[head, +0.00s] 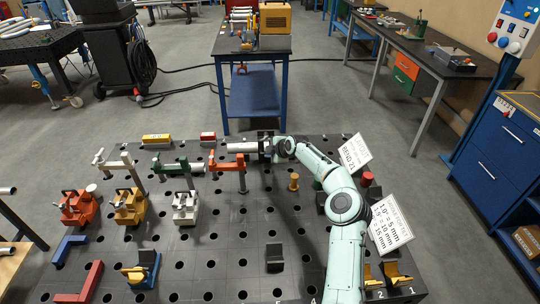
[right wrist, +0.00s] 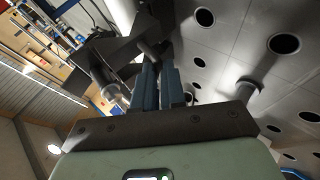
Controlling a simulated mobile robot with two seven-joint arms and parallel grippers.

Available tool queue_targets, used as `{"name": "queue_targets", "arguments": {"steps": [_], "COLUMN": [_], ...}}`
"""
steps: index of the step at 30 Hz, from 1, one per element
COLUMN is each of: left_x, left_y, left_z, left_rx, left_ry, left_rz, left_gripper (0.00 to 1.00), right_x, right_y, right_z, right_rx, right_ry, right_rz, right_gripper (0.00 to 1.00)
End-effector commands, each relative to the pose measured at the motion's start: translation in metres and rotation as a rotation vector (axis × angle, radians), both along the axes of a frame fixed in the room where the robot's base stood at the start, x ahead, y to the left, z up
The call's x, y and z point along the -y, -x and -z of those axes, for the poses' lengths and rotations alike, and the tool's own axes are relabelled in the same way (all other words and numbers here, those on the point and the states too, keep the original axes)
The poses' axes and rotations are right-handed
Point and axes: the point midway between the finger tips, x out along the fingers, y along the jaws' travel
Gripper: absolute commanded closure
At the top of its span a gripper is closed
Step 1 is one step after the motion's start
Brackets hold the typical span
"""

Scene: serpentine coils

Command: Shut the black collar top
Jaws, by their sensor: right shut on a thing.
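The black collar (head: 266,138) is at the far side of the dark perforated table, at the right end of a silver tube (head: 241,148). My right gripper (head: 275,147) is at the collar and largely merges with it in the head view. In the right wrist view, its two blue fingers (right wrist: 159,75) are shut on a dark part of the collar top (right wrist: 151,50). Dark angular collar parts surround the fingertips. I cannot tell how far the top is open. My left gripper is not in view.
Orange (head: 241,172), green (head: 185,167) and white (head: 125,163) clamp stands are in a row left of the collar. White signs (head: 391,222) stand at the table's right. The front middle is mostly clear.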

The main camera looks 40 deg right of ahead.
Motion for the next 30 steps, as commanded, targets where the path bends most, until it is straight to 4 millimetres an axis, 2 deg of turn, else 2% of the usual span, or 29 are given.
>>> {"name": "queue_targets", "arguments": {"steps": [19, 21, 22, 30], "left_x": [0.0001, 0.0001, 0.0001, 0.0], "left_y": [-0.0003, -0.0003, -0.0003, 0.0], "left_z": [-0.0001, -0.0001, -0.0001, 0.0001], "left_rx": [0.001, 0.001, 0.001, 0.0], "left_ry": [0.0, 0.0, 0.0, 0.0], "left_rz": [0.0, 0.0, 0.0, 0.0], "left_gripper": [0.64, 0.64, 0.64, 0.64], "right_x": [0.0029, 0.003, 0.003, 0.0025], "right_y": [-0.0014, -0.0014, -0.0014, -0.0014], "right_z": [-0.002, -0.002, -0.002, -0.0025], "right_rx": [-0.03, -0.03, -0.03, -0.029], "right_ry": [-0.021, -0.02, -0.021, -0.02], "right_rz": [0.001, 0.002, 0.001, 0.0], "right_gripper": [1.0, 0.73, 0.64, 0.64]}}
